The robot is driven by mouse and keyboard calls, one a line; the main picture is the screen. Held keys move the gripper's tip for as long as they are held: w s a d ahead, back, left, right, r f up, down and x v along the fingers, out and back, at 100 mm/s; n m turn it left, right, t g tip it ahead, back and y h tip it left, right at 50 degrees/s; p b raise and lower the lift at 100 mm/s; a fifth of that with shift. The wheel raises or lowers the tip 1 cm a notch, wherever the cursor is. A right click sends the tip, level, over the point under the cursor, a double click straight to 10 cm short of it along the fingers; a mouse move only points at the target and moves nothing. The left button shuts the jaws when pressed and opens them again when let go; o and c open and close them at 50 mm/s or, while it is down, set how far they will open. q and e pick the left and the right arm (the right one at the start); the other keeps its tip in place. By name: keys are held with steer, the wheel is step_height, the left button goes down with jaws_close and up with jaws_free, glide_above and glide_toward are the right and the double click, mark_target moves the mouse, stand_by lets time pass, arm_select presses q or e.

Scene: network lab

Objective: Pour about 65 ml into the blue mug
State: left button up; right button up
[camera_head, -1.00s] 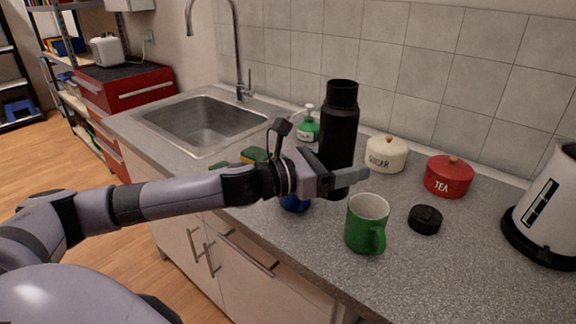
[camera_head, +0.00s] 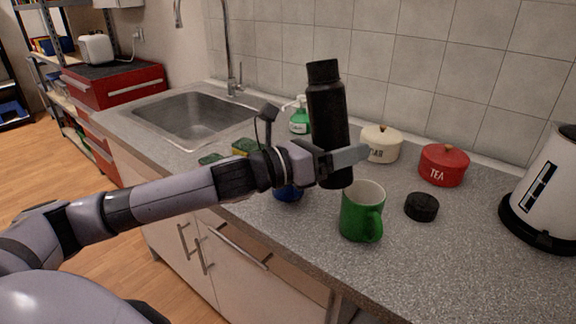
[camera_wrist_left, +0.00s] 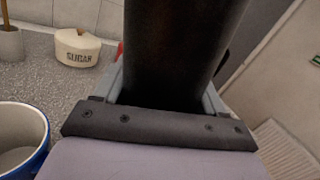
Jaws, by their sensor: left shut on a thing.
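My left gripper (camera_head: 338,158) is shut on a black bottle (camera_head: 328,112), which is held above the counter and tilted slightly, its top leaning left in the head view. The bottle also fills the middle of the left wrist view (camera_wrist_left: 180,50). The blue mug (camera_head: 288,193) stands on the counter, mostly hidden behind my left gripper in the head view. In the left wrist view the blue mug (camera_wrist_left: 40,150) shows at the lower left, with a pale inside. My right gripper is not in view.
A green mug (camera_head: 360,212) stands just right of the blue mug. A black lid (camera_head: 421,207), a red tea jar (camera_head: 443,165), a cream sugar jar (camera_head: 381,144) and a white kettle (camera_head: 545,195) are further right. Sponges (camera_head: 243,147), a green soap bottle (camera_head: 299,121) and the sink (camera_head: 195,118) lie left and behind.

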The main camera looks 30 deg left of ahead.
arm_select(q)
steer(key=n+b, duration=0.2)
steer(key=shift+s+d+n+t+b, duration=0.15)
steer(key=shift+d+n+t+b, duration=0.15)
steer(key=shift+d+b, duration=0.1)
steer(key=shift+r+n+t, duration=0.3)
steer(key=shift+r+n, duration=0.65)
steer(key=shift+n, duration=0.15)
steer(key=shift+s+d+f+n+b, duration=0.1)
steer(key=shift+d+f+n+b, duration=0.15)
steer(key=shift+b, duration=0.35)
steer(key=shift+s+d+r+n+t+b, duration=0.1)
steer(key=shift+d+n+t+b, duration=0.2)
steer(key=shift+n, duration=0.45)
steer(key=shift+s+d+n+t+y, duration=0.15)
steer(key=shift+d+n+t+y, duration=0.25)
steer(key=shift+n, duration=0.5)
steer(key=shift+s+d+n, duration=0.1)
steer(key=shift+d+n, duration=0.25)
steer(key=shift+n, duration=0.65)
steer(key=n, duration=0.2)
steer(key=f+n+t+y, duration=0.1)
steer(key=shift+f+n+y, duration=0.25)
steer(key=shift+n+y, duration=0.05)
steer(key=shift+n, duration=0.1)
